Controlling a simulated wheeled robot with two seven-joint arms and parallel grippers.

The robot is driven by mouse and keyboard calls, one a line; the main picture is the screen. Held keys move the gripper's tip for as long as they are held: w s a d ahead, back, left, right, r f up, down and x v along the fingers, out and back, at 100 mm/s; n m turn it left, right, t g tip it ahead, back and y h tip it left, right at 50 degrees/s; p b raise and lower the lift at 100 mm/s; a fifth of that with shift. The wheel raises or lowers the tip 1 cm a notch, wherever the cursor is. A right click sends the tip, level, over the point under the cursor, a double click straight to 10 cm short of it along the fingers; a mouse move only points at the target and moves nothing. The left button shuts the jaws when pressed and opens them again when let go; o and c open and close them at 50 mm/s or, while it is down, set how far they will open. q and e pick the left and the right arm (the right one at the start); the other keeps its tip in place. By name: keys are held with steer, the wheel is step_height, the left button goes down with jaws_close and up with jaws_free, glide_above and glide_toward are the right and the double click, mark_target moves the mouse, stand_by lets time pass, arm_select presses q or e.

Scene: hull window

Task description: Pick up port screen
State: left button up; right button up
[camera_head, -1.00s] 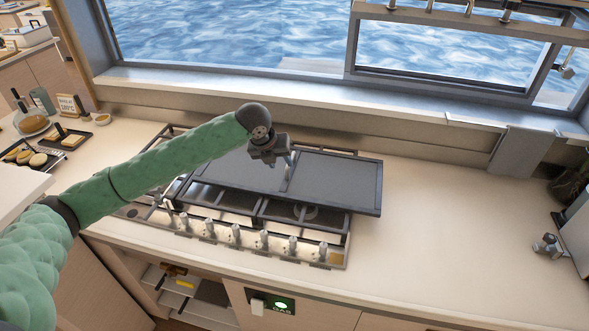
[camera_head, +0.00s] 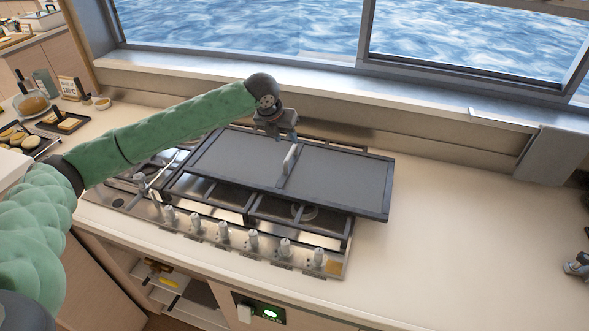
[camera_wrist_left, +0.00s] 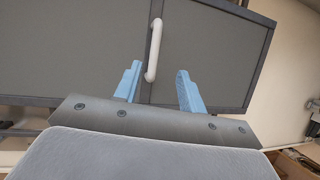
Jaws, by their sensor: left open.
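The port screen (camera_head: 335,180) is a dark grey framed panel with a middle bar. It lies tilted across the hob, its right end over the counter. A slim pale handle (camera_head: 289,160) stands on its middle bar. My left gripper (camera_head: 283,138) is open above the screen, just behind the handle in the head view. In the left wrist view, the screen (camera_wrist_left: 80,50) fills the upper picture. The handle (camera_wrist_left: 153,50) lies ahead of and partly between the blue fingertips (camera_wrist_left: 160,75), nearer the left one.
The hob (camera_head: 190,228) with several knobs lies under the screen. The window ledge (camera_head: 300,85) runs behind. Trays of food (camera_head: 60,122) stand at the left. The counter right of the hob (camera_head: 450,230) is clear.

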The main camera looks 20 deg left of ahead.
mark_target(290, 152)
arm_select(q)
steer(key=shift+b+x, duration=0.65)
steer(key=shift+x, duration=0.6)
arm_select(e)
steer(key=w+r, duration=0.2)
steer(key=w, duration=0.2)
arm_select(q)
steer(key=shift+p+x, duration=0.65)
steer(key=shift+x, duration=0.6)
steer(key=shift+a+f, duration=0.1)
steer(key=shift+f, duration=0.1)
steer(key=shift+a+p+x, duration=0.2)
steer(key=shift+p+x, duration=0.6)
steer(key=shift+x, duration=0.35)
steer(key=shift+a+p+x, duration=0.2)
steer(key=shift+p+x, duration=0.55)
steer(key=shift+x, duration=0.4)
arm_select(e)
steer(key=s+d+f, duration=0.2)
steer(key=s+f, duration=0.2)
steer(key=s, duration=0.3)
steer(key=shift+d+f, duration=0.15)
steer(key=shift+f, duration=0.25)
arm_select(q)
steer(key=shift+s+d+f, duration=0.1)
arm_select(e)
steer(key=shift+s, duration=0.1)
arm_select(q)
jaws_close()
